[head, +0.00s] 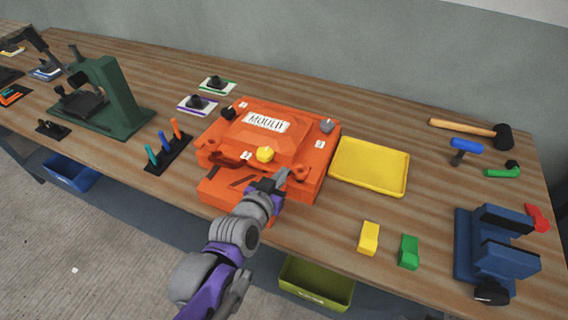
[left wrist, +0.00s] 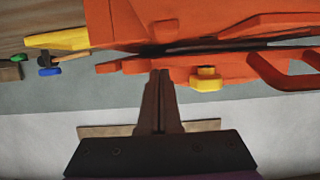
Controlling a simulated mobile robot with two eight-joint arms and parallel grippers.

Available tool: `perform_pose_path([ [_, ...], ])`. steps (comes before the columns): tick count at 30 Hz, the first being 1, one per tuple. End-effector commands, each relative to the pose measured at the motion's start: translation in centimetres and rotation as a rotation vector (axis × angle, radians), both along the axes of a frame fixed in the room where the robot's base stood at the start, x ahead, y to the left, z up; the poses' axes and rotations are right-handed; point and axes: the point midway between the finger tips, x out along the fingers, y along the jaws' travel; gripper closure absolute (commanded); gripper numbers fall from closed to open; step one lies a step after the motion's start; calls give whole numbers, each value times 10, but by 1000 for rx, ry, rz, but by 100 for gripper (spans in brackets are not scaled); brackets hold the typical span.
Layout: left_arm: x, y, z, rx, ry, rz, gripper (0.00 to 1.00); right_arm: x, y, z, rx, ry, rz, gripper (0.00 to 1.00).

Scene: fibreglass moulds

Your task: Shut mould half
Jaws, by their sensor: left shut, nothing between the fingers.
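The orange mould (head: 290,125) sits on the bench, with a white MOULD label on its upper half (head: 235,132). A yellow knob (head: 265,154) is at its front edge; the knob also shows in the left wrist view (left wrist: 206,79). That view looks upside down and shows a dark seam between the orange halves; I cannot tell if it is fully closed. My left gripper (head: 270,184) is shut and empty at the mould's front side; its fingertips (left wrist: 160,74) point at the mould, close to the seam. Contact is unclear. My right gripper is not in view.
A yellow tray (head: 370,168) lies right of the mould. Yellow (head: 369,238) and green (head: 408,252) blocks stand near the front edge. A blue vise (head: 490,250) and a mallet (head: 470,127) are farther right. A marker rack (head: 167,153) and green press (head: 120,95) stand left.

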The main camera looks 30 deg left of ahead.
Motion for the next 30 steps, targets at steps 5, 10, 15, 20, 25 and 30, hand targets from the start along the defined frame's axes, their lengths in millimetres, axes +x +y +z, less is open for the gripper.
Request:
perform_pose_path([
  [5,-1,0,-10,0,1,0,100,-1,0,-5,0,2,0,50],
  [10,-2,0,-12,0,0,0,100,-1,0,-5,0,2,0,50],
  [15,-2,0,-11,0,0,0,100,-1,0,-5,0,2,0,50],
  [20,-2,0,-11,0,0,0,100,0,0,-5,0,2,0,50],
  [25,-8,0,-7,1,0,0,100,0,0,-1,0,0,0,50],
  [30,-29,-2,0,-1,-1,0,100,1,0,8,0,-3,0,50],
])
